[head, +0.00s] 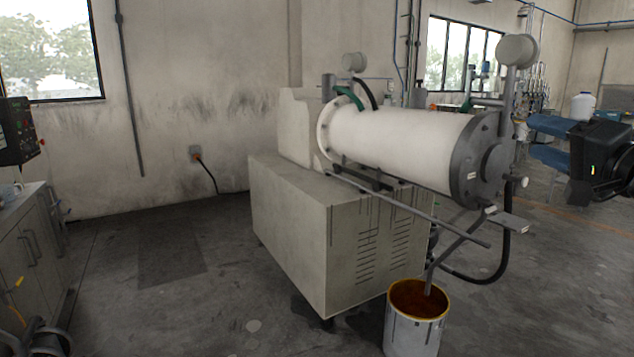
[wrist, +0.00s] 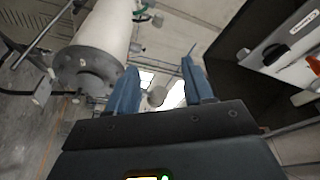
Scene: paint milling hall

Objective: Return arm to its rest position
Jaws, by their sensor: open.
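My gripper (head: 534,139) is at the right of the head view, with its black body at the picture's edge and its two blue fingers pointing left toward the mill. It is held up above the floor, to the right of the mill's dark end flange. In the wrist view the two blue fingers (wrist: 158,82) stand well apart with nothing between them. The gripper is open and empty. Most of my arm is out of view.
A horizontal white mill (head: 400,140) stands on a beige cabinet (head: 330,235), with hoses and a rod at its end. A bucket (head: 415,335) of orange-brown liquid stands below. A white jar (head: 583,107) shows behind my upper finger. A grey cabinet (head: 25,245) is left.

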